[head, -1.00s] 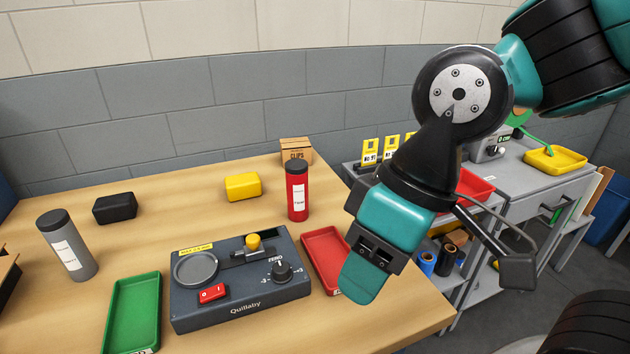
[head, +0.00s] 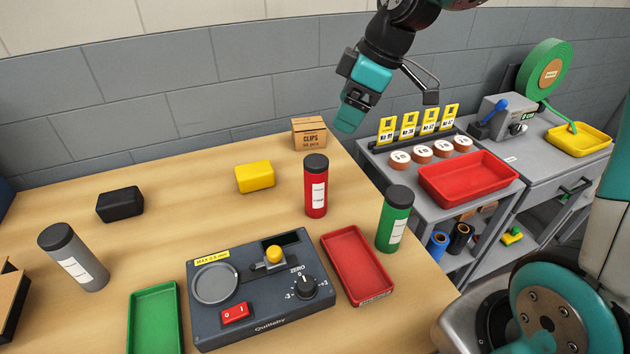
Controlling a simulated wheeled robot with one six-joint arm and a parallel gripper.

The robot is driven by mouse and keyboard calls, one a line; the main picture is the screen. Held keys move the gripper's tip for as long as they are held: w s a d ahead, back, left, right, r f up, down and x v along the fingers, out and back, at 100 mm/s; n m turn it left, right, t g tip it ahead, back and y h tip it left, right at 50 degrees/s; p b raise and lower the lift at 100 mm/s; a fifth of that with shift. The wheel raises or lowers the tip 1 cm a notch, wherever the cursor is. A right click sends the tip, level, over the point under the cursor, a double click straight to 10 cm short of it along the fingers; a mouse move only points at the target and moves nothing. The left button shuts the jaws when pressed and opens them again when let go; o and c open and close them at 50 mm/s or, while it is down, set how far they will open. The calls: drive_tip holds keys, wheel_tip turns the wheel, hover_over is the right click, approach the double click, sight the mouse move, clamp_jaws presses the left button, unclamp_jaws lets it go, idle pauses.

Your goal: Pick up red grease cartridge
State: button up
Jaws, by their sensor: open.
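The red grease cartridge (head: 315,187) stands upright on the wooden table, with a black cap and a white label. It is behind the red tray on the table. My gripper (head: 350,119) is in the air, above and to the right of the red cartridge, near the table's back right edge. It is clear of the cartridge and holds nothing that I can see. The gap between its fingers is hard to see from this angle.
A green cartridge (head: 395,219) stands right of the small red tray (head: 357,265). A grey gauge device (head: 262,290) sits in front. A cardboard clips box (head: 308,133) and a yellow block (head: 255,177) are behind. A grey side bench (head: 480,215) holds a larger red tray (head: 468,180).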

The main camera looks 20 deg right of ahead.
sight(316, 160)
drive_tip(key=p+x, duration=0.1)
drive_tip(key=x, duration=0.9)
drive_tip(key=shift+s+a+f, duration=0.1)
drive_tip(key=shift+s+a, duration=0.05)
drive_tip(key=shift+a, duration=0.05)
drive_tip(key=p+x, duration=0.2)
drive_tip(key=x, duration=0.3)
drive_tip(key=shift+a, duration=0.2)
clamp_jaws()
